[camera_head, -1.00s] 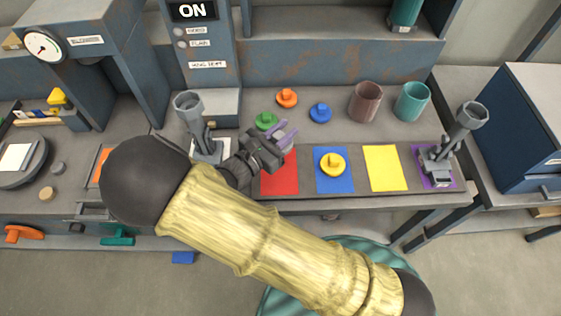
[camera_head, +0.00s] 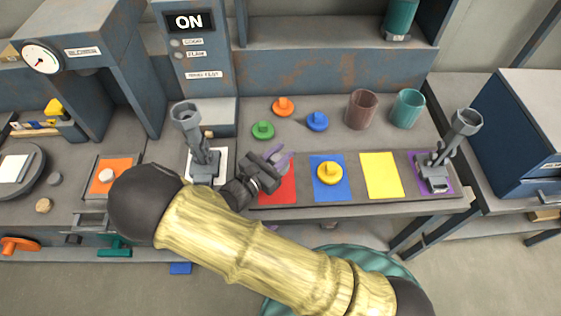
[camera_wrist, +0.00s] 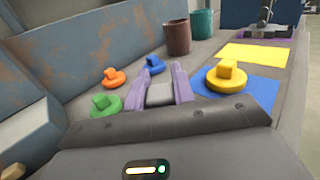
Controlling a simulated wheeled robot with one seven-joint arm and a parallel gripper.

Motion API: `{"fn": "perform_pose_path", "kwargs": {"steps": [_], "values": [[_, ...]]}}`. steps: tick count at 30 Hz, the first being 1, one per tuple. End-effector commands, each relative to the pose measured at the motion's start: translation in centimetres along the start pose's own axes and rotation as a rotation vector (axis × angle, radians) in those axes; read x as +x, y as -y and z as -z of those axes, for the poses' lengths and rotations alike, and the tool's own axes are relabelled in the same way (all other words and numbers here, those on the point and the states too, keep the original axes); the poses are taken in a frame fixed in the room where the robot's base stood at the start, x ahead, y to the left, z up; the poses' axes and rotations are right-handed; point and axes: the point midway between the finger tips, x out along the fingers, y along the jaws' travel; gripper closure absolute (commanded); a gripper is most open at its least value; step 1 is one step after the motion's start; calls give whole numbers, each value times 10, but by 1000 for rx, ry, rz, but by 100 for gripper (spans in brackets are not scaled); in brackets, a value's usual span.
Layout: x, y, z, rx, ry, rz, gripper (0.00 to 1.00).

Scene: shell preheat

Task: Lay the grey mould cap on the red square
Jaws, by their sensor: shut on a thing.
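The grey mould cap (camera_wrist: 160,93) is between the two purple fingers of my gripper (camera_wrist: 161,86) in the wrist view; its knob shows and its lower part is hidden. In the head view my gripper (camera_head: 280,161) is over the far part of the red square (camera_head: 283,191), shut on the cap. The arm and gripper cover part of the red square. Whether the cap touches the square cannot be told. The red square is not visible in the wrist view.
A yellow cap (camera_head: 330,172) sits on the blue square (camera_head: 328,193), right of the red one. The yellow square (camera_head: 382,176) is bare. Green (camera_head: 263,130), orange (camera_head: 283,106) and blue (camera_head: 317,121) caps lie behind. Two cups, brown (camera_head: 361,109) and teal (camera_head: 407,108), stand at the back.

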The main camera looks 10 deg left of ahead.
Motion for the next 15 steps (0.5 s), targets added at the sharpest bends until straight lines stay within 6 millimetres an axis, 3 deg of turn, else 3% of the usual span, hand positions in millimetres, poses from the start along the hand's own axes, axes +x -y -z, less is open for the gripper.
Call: {"fn": "perform_pose_path", "kwargs": {"steps": [9, 15], "values": [[0, 0, 36, -3, 1, -1, 100], [0, 0, 42, 0, 0, 0, 100]]}}
